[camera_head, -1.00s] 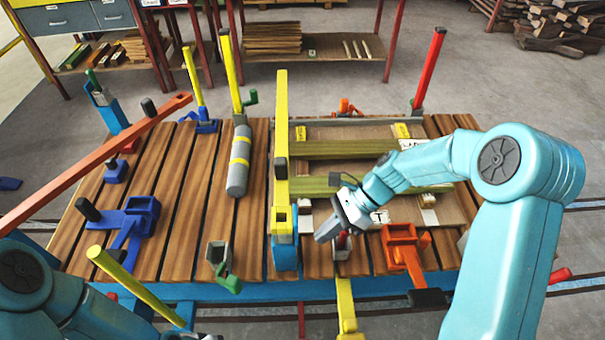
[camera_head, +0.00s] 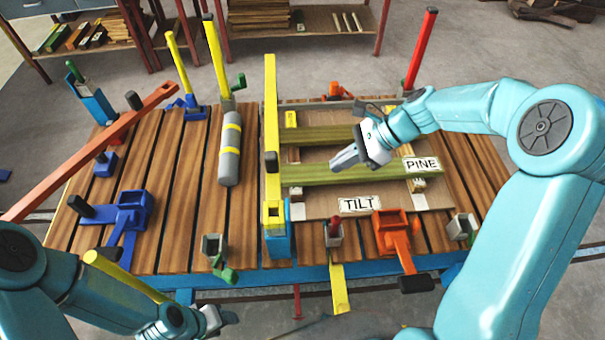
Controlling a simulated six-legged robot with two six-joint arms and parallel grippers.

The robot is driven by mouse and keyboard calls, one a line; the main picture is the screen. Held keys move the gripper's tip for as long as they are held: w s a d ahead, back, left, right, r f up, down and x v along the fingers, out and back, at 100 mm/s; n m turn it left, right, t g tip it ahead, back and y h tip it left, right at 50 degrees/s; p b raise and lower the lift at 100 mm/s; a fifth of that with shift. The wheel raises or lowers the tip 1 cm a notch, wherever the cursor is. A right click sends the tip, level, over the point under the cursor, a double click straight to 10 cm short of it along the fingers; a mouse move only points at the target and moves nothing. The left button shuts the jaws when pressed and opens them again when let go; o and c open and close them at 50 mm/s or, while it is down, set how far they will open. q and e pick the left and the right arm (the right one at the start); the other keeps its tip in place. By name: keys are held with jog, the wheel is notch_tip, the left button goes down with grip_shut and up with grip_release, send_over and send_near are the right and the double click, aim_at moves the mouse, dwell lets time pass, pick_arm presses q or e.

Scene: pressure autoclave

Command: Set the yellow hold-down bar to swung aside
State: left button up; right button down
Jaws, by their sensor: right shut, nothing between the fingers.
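A long yellow bar (camera_head: 271,110) with a dark grip (camera_head: 271,162) runs front to back across the bench, left of the green beams. I take it for the hold-down bar. Its near end sits at a yellow fork on a blue bracket (camera_head: 277,243). My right gripper (camera_head: 347,158) is shut and empty, above the green beams and right of the bar, apart from it. My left gripper (camera_head: 222,318) is low at the front left, far from the bar's grip; its fingers are too unclear to read.
Green beams (camera_head: 335,172) lie in a tray at right, with TILT (camera_head: 359,205) and PINE (camera_head: 421,165) labels. A grey cylinder (camera_head: 230,150) lies left of the bar. An orange-red bar (camera_head: 90,155) slants across the left. A red post (camera_head: 421,48) stands at the back right.

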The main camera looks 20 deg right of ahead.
jog(key=a+r+p+x, duration=0.2)
jog(key=x, duration=1)
jog(key=shift+w+a, duration=0.2)
jog(key=shift+w, duration=0.15)
jog(key=shift+f, duration=0.15)
